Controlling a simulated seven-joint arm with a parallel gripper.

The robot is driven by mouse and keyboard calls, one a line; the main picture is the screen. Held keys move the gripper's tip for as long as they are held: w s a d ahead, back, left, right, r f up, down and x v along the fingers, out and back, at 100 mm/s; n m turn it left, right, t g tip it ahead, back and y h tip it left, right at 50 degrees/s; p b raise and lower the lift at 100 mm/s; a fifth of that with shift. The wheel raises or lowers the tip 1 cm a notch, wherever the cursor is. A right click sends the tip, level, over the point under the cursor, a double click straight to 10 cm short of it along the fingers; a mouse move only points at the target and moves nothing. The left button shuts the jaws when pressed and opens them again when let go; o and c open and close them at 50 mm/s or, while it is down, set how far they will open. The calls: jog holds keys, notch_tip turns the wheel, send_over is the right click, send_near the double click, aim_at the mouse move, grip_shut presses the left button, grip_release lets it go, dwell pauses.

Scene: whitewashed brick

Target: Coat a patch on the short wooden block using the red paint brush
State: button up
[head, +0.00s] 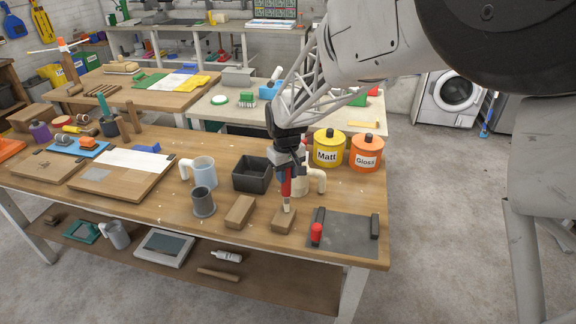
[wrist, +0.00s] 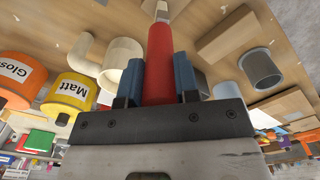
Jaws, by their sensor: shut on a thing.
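My gripper (head: 288,172) is shut on the red paint brush (head: 286,188), which points down with its pale tip (head: 287,205) lowest. In the wrist view the red handle (wrist: 159,65) stands between the blue fingers of my gripper (wrist: 160,82). The short wooden block (head: 281,222) lies flat near the table's front edge, directly below the brush. The tip is at or just above its top; I cannot tell whether they touch. The tip partly covers the top, and no paint patch is clear. A longer wooden block (head: 240,211) lies to its left.
A grey cup (head: 203,203) and a black bin (head: 251,175) stand left. A cream mug (head: 316,181), yellow Matt tin (head: 328,149) and orange Gloss tin (head: 365,153) stand behind.

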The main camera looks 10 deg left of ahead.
jog(key=shift+s, duration=3.5)
jog(key=shift+w, duration=3.6)
jog(key=shift+w+d+r, duration=0.1)
jog(key=shift+w, duration=0.5)
jog(key=shift+s+r, duration=0.1)
jog(key=shift+r, duration=3.8)
jog(key=shift+f, duration=0.1)
